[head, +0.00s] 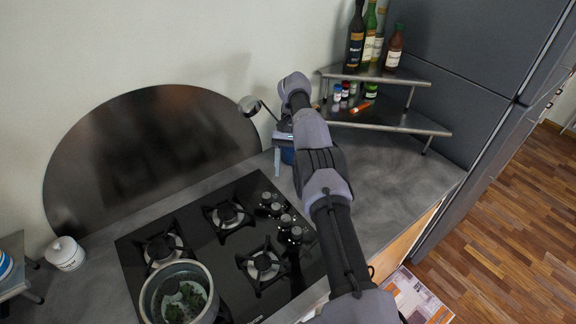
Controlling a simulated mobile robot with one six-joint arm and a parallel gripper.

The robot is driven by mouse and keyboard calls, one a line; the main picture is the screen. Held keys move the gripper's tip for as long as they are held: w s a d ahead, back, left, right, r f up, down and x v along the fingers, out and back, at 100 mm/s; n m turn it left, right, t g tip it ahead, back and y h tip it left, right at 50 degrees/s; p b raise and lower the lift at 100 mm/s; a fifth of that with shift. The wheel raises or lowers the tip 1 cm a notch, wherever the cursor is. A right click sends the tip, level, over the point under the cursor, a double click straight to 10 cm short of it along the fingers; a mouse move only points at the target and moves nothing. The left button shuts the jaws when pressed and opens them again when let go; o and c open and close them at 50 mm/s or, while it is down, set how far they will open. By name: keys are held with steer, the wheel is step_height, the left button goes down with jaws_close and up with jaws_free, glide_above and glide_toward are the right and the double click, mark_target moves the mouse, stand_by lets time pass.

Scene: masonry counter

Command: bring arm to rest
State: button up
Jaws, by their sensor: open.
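My arm reaches from the lower right of the head view over the counter's edge, past the right side of the cooktop, toward the wall. Its far end bends down near the back of the counter. My gripper (279,150) shows there only in part, low over the counter and behind my own arm links. It is open, and I see nothing held between its jaws. A blue object (288,156) shows right beside it, mostly hidden by the arm. A ladle (251,106) sticks up just left of the wrist; whether it touches the arm I cannot tell.
A black cooktop (207,238) carries a pot (150,298) with green pieces inside. A two-level corner shelf (395,122) with bottles and small jars stands close right of the arm. A white lidded jar (66,256) is at left. Grey counter (400,180) is bare at right.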

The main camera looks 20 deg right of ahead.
steer(key=a+r+n+t+h+b, duration=0.1)
steer(key=a+r+t+b, duration=0.15)
steer(key=r+b, duration=0.4)
steer(key=s+a+r+n+t+b, duration=0.1)
steer(key=s+a+r+t+b, duration=0.1)
steer(key=s+a+r+b, duration=0.5)
steer(key=s+a+f+t+b, duration=0.1)
steer(key=s+a+f+b, duration=0.1)
steer(key=s, duration=0.6)
steer(key=s+a+f+t+b, duration=0.2)
steer(key=s+a+f, duration=0.2)
steer(key=s, duration=0.5)
steer(key=s+a+f+t+b, duration=0.2)
steer(key=s+a+f, duration=0.1)
steer(key=s, duration=0.6)
jaws_close()
